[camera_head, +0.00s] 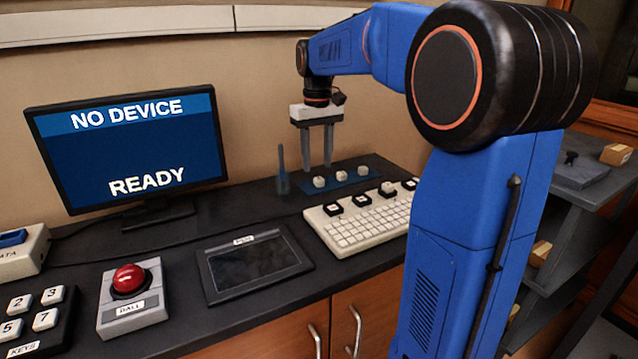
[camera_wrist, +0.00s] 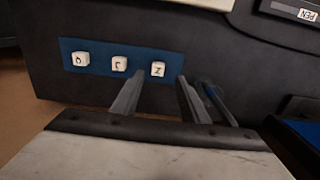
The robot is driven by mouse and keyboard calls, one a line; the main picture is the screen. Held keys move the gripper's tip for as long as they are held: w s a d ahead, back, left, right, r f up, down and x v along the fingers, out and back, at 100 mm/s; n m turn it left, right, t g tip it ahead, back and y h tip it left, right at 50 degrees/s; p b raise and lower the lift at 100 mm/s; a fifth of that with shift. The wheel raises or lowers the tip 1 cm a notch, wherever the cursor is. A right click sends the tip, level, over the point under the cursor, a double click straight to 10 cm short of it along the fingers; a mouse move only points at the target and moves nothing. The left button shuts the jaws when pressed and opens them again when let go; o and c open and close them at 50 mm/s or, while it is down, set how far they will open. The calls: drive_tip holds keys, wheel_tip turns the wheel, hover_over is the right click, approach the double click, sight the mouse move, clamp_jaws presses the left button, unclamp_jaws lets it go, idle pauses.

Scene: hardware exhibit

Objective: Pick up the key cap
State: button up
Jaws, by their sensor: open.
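Three white key caps sit in a row on a blue mat (camera_wrist: 152,55) behind the keyboard. In the wrist view the left cap (camera_wrist: 80,59), the middle cap (camera_wrist: 119,64) and the right cap (camera_wrist: 158,69) each bear a dark mark. In the head view they show as the left cap (camera_head: 319,182), the middle cap (camera_head: 341,175) and the right cap (camera_head: 363,170). My gripper (camera_head: 318,168) is open and empty, pointing down above the counter near the left end of the mat. In the wrist view its fingers (camera_wrist: 158,97) show near the right cap.
A white keyboard (camera_head: 365,228) with several black-based keys along its back lies in front of the mat. A blue upright tool (camera_head: 282,172) stands left of my gripper. A pen tablet (camera_head: 255,265), red-button box (camera_head: 132,300) and monitor (camera_head: 130,150) stand further left.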

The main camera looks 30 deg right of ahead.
sight(319, 178)
drive_tip(key=f, duration=0.4)
drive_tip(key=shift+s+d+f, duration=0.1)
drive_tip(key=shift+d+f, duration=0.1)
drive_tip(key=shift+f, duration=0.2)
clamp_jaws()
